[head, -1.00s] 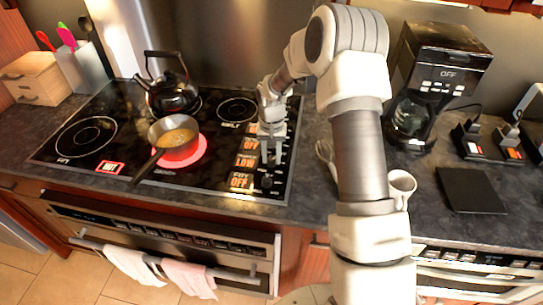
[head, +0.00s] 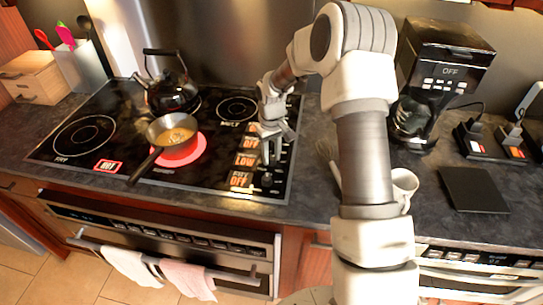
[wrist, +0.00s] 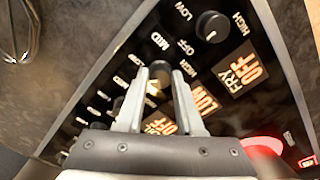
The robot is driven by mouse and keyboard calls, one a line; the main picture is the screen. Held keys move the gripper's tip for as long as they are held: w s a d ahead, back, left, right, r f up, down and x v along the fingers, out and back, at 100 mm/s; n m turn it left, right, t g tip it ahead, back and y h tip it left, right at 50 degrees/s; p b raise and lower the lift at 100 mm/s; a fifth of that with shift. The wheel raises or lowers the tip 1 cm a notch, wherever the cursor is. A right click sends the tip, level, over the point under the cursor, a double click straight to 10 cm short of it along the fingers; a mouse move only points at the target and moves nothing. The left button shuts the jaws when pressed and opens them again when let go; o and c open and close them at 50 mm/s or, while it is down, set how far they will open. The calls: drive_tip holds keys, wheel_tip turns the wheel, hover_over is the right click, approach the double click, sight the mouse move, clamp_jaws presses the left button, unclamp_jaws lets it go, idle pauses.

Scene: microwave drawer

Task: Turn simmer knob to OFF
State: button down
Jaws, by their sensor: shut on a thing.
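The cooktop's control panel runs down its right side. In the wrist view a knob (wrist: 156,89) sits between the two fingers of my gripper (wrist: 159,77), which is shut on it. An orange LOW display (wrist: 203,101) is beside this knob. I take it as the simmer knob, though its name is not readable. In the head view my gripper (head: 271,158) is down at the panel and hides the knob; the LOW display (head: 245,160) shows to its left. The saucepan (head: 172,133) stands on a glowing red burner (head: 186,156).
The fry knob (wrist: 211,26) and its FRY OFF display (wrist: 241,68) are close to my gripper. A kettle (head: 172,93) stands on the back burner. A coffee maker (head: 440,75), a mug (head: 404,184) and a whisk are on the right counter.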

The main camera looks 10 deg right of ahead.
sight(271, 158)
drive_tip(key=n, duration=0.7)
idle(0.6)
drive_tip(key=c, duration=0.5)
unclamp_jaws()
drive_tip(key=shift+c, duration=0.2)
drive_tip(key=shift+r, duration=0.1)
wheel_tip(271, 158, up, 17)
drive_tip(key=shift+r, duration=0.15)
